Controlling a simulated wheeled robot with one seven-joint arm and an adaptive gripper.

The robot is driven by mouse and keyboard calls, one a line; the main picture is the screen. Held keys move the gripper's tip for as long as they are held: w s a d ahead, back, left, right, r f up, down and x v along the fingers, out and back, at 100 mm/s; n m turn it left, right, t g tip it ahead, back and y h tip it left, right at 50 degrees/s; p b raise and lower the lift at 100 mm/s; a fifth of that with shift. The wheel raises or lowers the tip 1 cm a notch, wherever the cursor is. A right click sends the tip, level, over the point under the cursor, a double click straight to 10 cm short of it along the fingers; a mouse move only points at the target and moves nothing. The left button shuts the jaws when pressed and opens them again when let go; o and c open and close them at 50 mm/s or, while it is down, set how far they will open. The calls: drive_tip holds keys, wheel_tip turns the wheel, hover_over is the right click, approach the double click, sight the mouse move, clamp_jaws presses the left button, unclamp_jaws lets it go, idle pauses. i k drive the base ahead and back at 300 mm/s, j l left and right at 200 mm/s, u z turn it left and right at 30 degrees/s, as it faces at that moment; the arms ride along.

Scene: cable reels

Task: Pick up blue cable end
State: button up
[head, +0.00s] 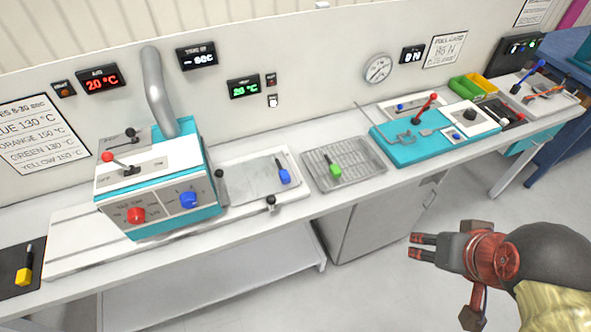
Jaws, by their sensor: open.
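A blue cable end (284,176) with a thin dark tip lies on a flat metal plate (240,181) beside the teal and white heating machine (160,185). Another blue piece (541,64) lies on a white tray at the far right; I cannot tell whether it is a cable end. My gripper (415,247) is open and empty. It is in front of the bench at the lower right, well apart from both blue pieces, with its fingers pointing left.
A green cable end (336,171) lies on a wire rack (362,160). A yellow one (25,277) lies on a dark mat at the far left. A teal device with a red lever (425,110) stands at the bench's right. Open floor (370,290) lies in front.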

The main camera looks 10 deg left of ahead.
sight(284, 177)
drive_tip(key=j+z, duration=0.3)
drive_tip(key=j, duration=0.2)
drive_tip(key=k+j+z, duration=0.1)
drive_tip(key=j+z, duration=0.15)
drive_tip(key=j, duration=0.2)
drive_tip(key=k+j+z, duration=0.1)
drive_tip(key=j+z, duration=0.2)
drive_tip(key=j, duration=0.15)
drive_tip(key=k+j+z, duration=0.25)
drive_tip(key=j, duration=0.15)
drive_tip(key=i+j, duration=0.05)
drive_tip(key=i, duration=0.05)
